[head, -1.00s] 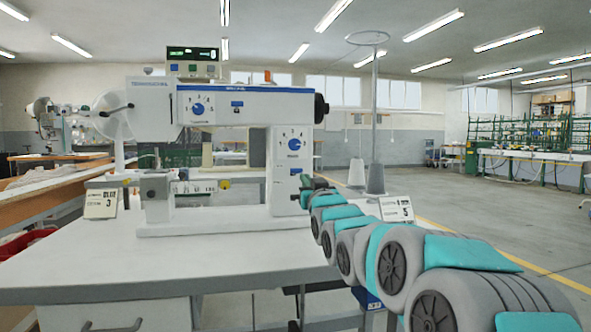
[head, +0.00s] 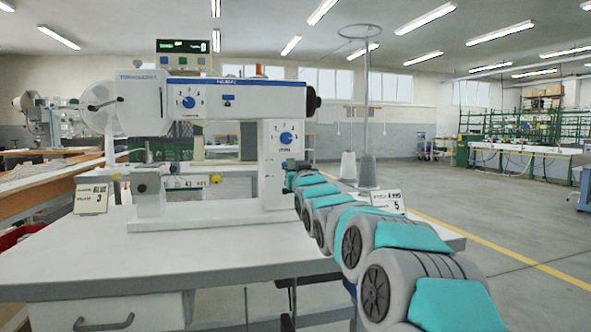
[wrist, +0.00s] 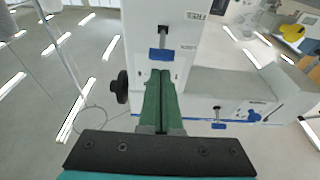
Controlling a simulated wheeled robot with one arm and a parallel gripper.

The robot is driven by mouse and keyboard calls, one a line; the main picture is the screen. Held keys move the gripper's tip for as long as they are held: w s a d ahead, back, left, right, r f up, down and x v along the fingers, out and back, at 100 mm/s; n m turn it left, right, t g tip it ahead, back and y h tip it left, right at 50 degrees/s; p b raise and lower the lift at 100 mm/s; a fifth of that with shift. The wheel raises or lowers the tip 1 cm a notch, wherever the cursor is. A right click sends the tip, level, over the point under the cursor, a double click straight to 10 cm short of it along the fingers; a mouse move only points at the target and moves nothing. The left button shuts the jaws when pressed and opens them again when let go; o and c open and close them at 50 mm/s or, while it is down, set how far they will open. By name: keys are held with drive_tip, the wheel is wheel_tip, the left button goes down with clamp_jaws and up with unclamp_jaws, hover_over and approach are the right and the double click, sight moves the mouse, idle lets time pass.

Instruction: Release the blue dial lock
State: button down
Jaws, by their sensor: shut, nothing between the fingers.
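The white machine's column carries a round blue dial (head: 285,138) with numbers around it. In the wrist view, which shows the machine upside down, a small blue slide piece (wrist: 160,55) sits in a slot on the column, just beyond my fingertips. A second blue dial (head: 188,102) is on the machine's upper arm, with a small blue piece (head: 228,97) beside it.
The machine stands on a white table (head: 90,260). A placard (head: 90,198) stands at left, another (head: 388,201) behind my arm. A thread stand with cones (head: 367,170) rises behind the column. A dark handwheel (head: 313,98) sticks out at the upper arm's right end.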

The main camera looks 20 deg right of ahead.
sight(286, 166)
drive_tip(key=shift+x, duration=1.8)
drive_tip(key=shift+f, duration=0.2)
drive_tip(key=shift+f+t+b, duration=0.2)
drive_tip(key=shift+t+b, duration=0.1)
drive_tip(key=shift+b, duration=0.25)
drive_tip(key=shift+s, duration=0.1)
drive_tip(key=f+t+b, duration=0.1)
drive_tip(key=f+b, duration=0.1)
drive_tip(key=shift+s+f+b, duration=0.25)
drive_tip(key=shift+b, duration=0.15)
